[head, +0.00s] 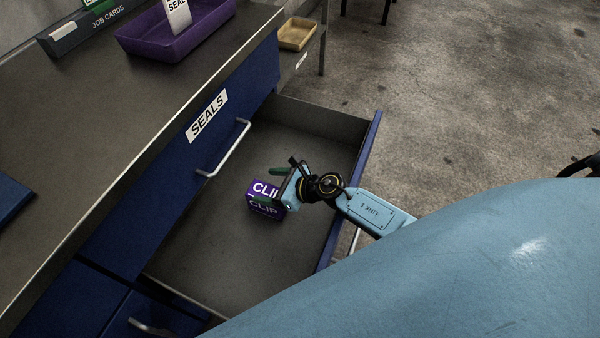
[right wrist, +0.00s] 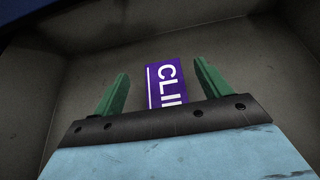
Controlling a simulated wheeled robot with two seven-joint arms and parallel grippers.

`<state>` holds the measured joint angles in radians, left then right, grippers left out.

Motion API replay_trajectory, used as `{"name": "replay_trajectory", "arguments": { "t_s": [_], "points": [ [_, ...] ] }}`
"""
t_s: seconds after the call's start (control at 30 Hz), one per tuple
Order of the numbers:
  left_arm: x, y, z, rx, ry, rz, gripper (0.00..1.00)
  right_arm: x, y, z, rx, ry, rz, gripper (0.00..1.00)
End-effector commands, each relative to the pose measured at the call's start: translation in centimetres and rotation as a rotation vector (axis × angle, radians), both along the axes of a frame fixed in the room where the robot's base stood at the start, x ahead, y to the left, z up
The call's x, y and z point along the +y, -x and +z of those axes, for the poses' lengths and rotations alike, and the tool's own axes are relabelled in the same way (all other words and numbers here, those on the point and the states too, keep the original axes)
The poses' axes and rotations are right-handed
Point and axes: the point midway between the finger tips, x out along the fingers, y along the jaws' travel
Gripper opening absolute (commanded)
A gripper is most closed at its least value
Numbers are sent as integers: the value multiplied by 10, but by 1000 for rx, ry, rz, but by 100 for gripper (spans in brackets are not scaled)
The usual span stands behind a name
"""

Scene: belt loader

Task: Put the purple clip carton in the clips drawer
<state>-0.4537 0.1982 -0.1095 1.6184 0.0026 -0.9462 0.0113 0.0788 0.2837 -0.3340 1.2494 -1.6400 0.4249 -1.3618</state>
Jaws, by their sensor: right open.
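The purple clip carton (head: 262,203), marked CLIP in white, sits on the floor of an open drawer (head: 205,262) below the drawer labelled SEALS. My right gripper (head: 272,186) is down in the drawer at the carton, its green fingers open. In the right wrist view the carton (right wrist: 167,84) lies between the two open fingers (right wrist: 158,92), with a gap on each side. The open drawer's own label does not show. The left gripper is not in view.
The shut SEALS drawer (head: 185,150) with its handle (head: 226,150) is above the open drawer. A purple tray (head: 165,45) and a job cards holder (head: 95,27) stand on the bench top. The drawer floor around the carton is clear.

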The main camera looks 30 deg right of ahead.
Motion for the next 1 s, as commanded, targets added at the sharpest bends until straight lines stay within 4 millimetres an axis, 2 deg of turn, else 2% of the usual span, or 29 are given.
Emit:
{"name": "replay_trajectory", "arguments": {
  "t_s": [0.07,0.3,0.6,0.77,1.0],
  "points": [
    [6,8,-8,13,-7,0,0,-3,4,7,1,2,-1,76],
    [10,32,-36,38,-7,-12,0,-28,35,25,2,3,0,76],
    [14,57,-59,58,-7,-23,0,-58,75,49,1,2,-1,76],
    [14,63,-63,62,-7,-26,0,-65,84,54,0,1,0,76],
    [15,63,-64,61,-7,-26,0,-67,85,55,0,0,0,76]
  ]
}}
